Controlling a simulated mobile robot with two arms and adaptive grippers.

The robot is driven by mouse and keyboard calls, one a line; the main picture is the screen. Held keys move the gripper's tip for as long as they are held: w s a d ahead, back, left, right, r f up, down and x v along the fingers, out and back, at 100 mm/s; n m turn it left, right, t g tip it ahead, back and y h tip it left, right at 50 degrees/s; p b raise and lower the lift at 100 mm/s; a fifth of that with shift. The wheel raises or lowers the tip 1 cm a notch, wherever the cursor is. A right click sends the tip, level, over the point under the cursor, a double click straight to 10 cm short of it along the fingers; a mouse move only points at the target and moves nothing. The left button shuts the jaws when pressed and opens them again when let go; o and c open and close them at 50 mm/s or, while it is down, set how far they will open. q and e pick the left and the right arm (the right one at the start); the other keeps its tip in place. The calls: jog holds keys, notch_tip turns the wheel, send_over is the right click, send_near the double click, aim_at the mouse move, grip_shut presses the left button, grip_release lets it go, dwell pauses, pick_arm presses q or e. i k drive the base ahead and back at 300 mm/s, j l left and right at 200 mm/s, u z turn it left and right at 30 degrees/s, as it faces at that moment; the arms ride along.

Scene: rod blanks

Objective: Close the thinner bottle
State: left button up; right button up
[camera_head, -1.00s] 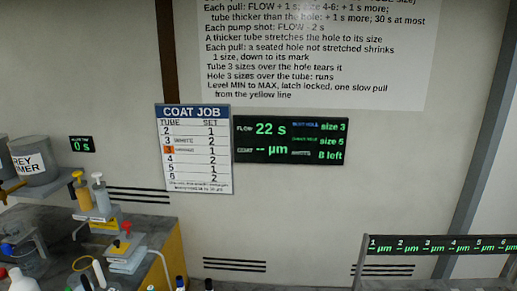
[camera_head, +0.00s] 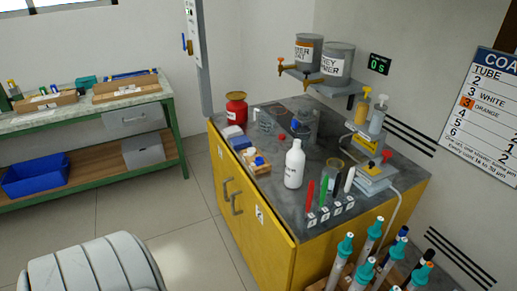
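A white bottle (camera_head: 294,165) with a dark-lettered label stands upright on the dark top of the yellow cabinet (camera_head: 338,165). It looks like the thinner bottle, but its label is too small to read. A small red piece (camera_head: 282,137), possibly a cap, lies on the cabinet top behind and left of the bottle. Neither of my grippers is in view.
A red can (camera_head: 236,108), a small box of items (camera_head: 257,168) and coloured markers (camera_head: 323,190) stand around the bottle. Pump bottles (camera_head: 362,105) are at the right. Teal-topped tubes (camera_head: 345,245) rise in front. A green bench (camera_head: 90,113) stands left; floor between is open.

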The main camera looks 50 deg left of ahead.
aim_at(295, 157)
jog(key=u, duration=1.15)
